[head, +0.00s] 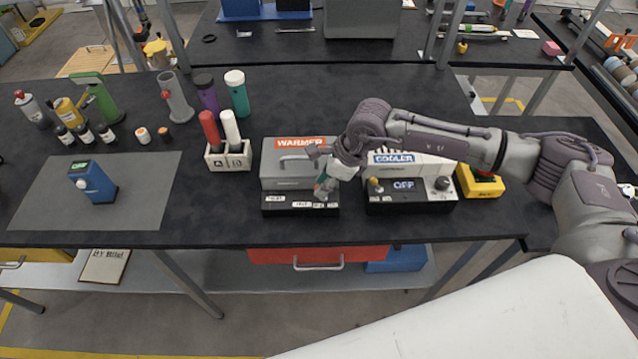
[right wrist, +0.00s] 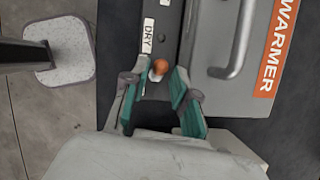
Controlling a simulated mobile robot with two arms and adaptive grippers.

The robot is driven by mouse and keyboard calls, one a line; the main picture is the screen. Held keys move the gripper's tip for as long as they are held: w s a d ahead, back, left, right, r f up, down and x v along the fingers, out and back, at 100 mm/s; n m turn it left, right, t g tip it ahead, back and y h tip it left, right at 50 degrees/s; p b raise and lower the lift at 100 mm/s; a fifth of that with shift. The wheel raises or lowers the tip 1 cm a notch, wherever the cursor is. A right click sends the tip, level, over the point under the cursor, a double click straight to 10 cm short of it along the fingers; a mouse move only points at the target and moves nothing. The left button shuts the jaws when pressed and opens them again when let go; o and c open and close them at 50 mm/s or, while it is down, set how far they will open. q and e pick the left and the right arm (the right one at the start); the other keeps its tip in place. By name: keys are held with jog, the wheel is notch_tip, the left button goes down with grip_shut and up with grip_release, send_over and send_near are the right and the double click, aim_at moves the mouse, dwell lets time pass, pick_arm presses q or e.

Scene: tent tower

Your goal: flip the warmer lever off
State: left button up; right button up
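The warmer (head: 285,172) is a grey box with an orange WARMER label and a handle, on the black table. Its dark front panel (head: 285,211) carries several white labels. The lever's orange ball knob (right wrist: 160,67) shows in the right wrist view beside a DRY label (right wrist: 148,36). In the head view my gripper hides it. My right gripper (head: 322,187) is at the panel's right end. In the right wrist view its teal-padded fingers (right wrist: 158,82) are apart, with the knob between their tips. I cannot tell whether they touch it. My left gripper is not in view.
The cooler (head: 408,197) with an OFF display stands just right of the warmer, under my right arm. A white holder (head: 229,162) with a red and a white cylinder stands to the left. A grey mat (head: 140,205) with a blue device (head: 94,184) lies farther left.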

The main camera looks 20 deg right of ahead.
jog(key=shift+x, duration=1.6)
jog(key=shift+r, duration=0.1)
jog(key=shift+c, duration=0.2)
grip_shut()
jog(key=shift+w+a+f+h+b, duration=0.1)
jog(key=shift+a+f+h+b, duration=0.1)
jog(key=shift+a+h+b, duration=0.1)
jog(key=shift+h+b, duration=0.45)
jog(key=shift+h, duration=0.05)
jog(key=shift+r, duration=0.1)
